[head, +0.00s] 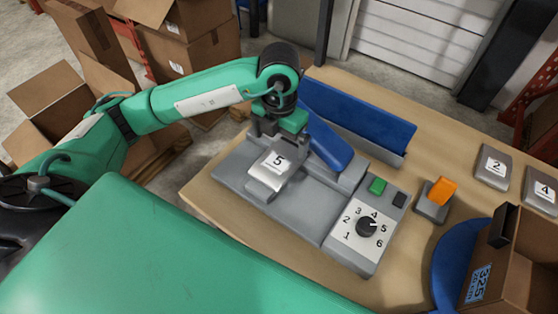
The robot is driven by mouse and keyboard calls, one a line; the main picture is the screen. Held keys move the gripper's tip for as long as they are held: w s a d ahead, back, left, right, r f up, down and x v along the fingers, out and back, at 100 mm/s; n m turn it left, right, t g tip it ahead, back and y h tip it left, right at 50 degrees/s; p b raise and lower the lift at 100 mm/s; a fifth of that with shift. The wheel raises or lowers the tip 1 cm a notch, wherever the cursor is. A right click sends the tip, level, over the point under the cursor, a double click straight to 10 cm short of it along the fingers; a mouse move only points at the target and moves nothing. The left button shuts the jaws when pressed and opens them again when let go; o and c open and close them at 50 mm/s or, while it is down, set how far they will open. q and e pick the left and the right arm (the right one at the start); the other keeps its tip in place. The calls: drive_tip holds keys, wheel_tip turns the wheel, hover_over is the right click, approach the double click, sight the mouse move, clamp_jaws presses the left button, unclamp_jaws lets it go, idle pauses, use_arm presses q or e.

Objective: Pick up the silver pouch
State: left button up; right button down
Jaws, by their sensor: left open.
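A silver pouch (268,173) with a white label reading 5 sits on the grey dispenser machine (300,215), on the table's left part. My left gripper (277,151) points down right over the pouch, its open fingers at the pouch's upper end. Whether the fingers touch it I cannot tell, as the gripper covers that end. My right gripper is not in view.
The machine has a dial panel (360,236), a green button (377,186) and a blue chute (325,142). A long blue trough (360,108) lies behind. An orange block (442,190), grey plates labelled 2 (494,168) and 4 (543,191), and a cardboard box (530,265) stand right.

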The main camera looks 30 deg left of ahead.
sight(279, 160)
use_arm(q)
drive_tip(key=f, duration=0.2)
drive_tip(key=f+p, duration=0.1)
drive_tip(key=f, duration=0.2)
drive_tip(key=shift+s+d+f, duration=0.1)
drive_tip(key=shift+s+f, duration=0.15)
drive_tip(key=shift+f, duration=0.05)
drive_tip(key=shift+c, duration=0.7)
drive_tip(key=c, duration=0.7)
drive_tip(key=shift+c, duration=0.5)
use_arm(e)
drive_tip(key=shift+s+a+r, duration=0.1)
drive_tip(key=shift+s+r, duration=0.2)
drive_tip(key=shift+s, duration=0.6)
